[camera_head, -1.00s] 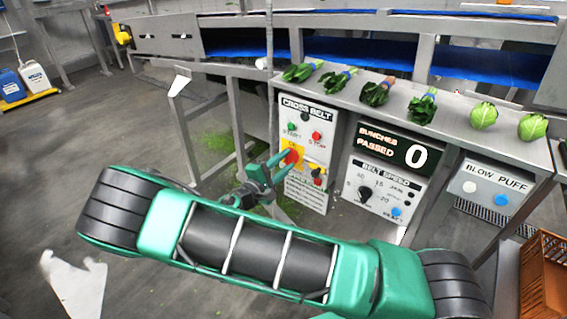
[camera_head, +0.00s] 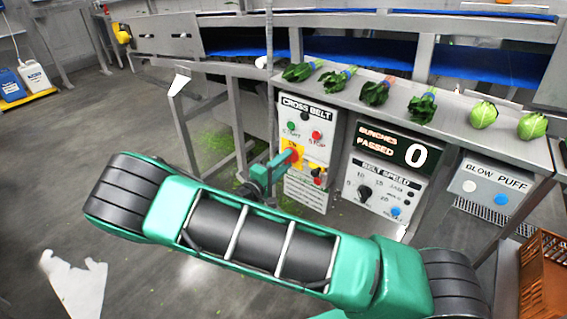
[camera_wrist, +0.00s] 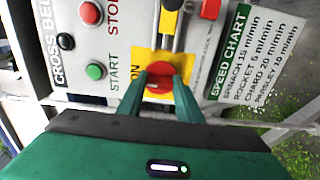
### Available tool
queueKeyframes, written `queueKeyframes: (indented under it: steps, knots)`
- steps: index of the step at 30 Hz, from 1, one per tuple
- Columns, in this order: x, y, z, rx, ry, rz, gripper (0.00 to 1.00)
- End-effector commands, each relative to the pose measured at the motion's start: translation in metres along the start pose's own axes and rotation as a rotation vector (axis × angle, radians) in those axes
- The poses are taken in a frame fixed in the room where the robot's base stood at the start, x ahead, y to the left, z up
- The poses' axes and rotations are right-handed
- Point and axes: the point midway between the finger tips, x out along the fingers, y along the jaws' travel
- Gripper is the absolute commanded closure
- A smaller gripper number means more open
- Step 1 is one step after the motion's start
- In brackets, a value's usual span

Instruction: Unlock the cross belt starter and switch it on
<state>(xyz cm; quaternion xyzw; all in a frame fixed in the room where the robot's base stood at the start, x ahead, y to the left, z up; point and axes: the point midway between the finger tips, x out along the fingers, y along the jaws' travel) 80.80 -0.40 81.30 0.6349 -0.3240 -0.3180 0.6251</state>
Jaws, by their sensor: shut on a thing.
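The cross belt starter (camera_head: 305,190) is a pale upright panel under the sorting table, with a green START button (camera_wrist: 96,71) and a red STOP button (camera_wrist: 91,13). A red rotary knob (camera_wrist: 158,84) sits on a yellow plate (camera_wrist: 142,57). My gripper (camera_wrist: 158,88) is shut on this knob, one finger on each side; in the head view it reaches the knob (camera_head: 294,155) from the left. A yellow and black item (camera_wrist: 170,20) and a red piece (camera_wrist: 210,9) lie beside the plate. The knob's exact setting is hard to read.
A counter reading 0 (camera_head: 415,155) and a belt speed panel (camera_head: 385,189) stand right of the starter. Leafy bunches (camera_head: 373,94) lie on the steel table above. A brown crate (camera_head: 545,275) is at the lower right.

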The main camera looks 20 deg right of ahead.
Motion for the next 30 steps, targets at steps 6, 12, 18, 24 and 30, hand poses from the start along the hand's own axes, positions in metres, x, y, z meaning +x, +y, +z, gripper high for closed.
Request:
queueKeyframes:
  steps: [6, 12, 18, 24, 30]
  knots:
    - [-0.003, -0.005, 0.000, -0.005, 0.002, -0.011, 0.58]
    - [-0.002, -0.003, 0.000, -0.003, 0.001, -0.006, 0.49]
    - [-0.004, -0.002, 0.000, -0.002, 0.001, -0.004, 0.49]
    - [-0.029, -0.002, -0.001, -0.003, 0.005, -0.006, 0.49]
    - [-0.068, -0.003, -0.002, -0.003, 0.006, -0.006, 0.49]
